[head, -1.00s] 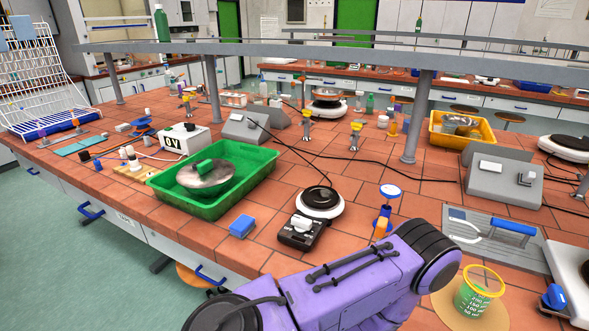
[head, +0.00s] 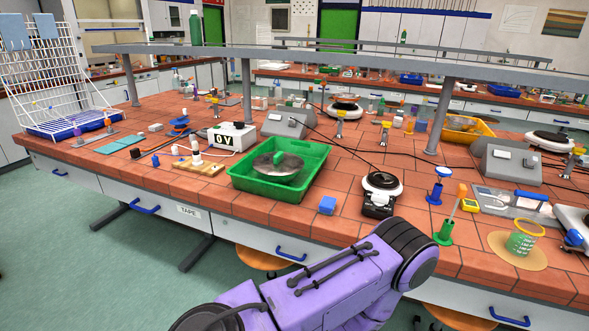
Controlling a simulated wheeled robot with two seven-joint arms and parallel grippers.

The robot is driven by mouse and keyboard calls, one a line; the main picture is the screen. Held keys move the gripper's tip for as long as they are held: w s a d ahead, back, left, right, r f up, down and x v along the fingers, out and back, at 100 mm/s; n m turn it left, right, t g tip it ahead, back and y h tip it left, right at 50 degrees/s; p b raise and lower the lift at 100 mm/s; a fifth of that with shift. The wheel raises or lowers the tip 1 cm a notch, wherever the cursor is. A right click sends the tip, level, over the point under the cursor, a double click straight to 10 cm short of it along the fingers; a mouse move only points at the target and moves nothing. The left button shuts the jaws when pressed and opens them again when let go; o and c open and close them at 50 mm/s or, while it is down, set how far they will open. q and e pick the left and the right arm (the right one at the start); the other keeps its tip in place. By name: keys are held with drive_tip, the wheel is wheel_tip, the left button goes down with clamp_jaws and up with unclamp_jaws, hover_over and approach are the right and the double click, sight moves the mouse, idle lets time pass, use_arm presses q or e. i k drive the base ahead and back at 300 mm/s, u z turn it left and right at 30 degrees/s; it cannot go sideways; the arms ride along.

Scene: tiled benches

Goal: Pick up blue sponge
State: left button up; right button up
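A purple link of my arm crosses the bottom of the head view, in front of the bench. Neither of my grippers shows in the head view.
The tray holds a metal pan (head: 268,172) with a green block on it. The hot plate (head: 381,190), a green-based stand (head: 443,234) and a beaker (head: 521,240) stand to the right. An orange stool (head: 262,261) is below the bench edge. Floor is clear at left.

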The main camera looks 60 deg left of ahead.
sight(326, 205)
drive_tip(key=u, duration=1.45)
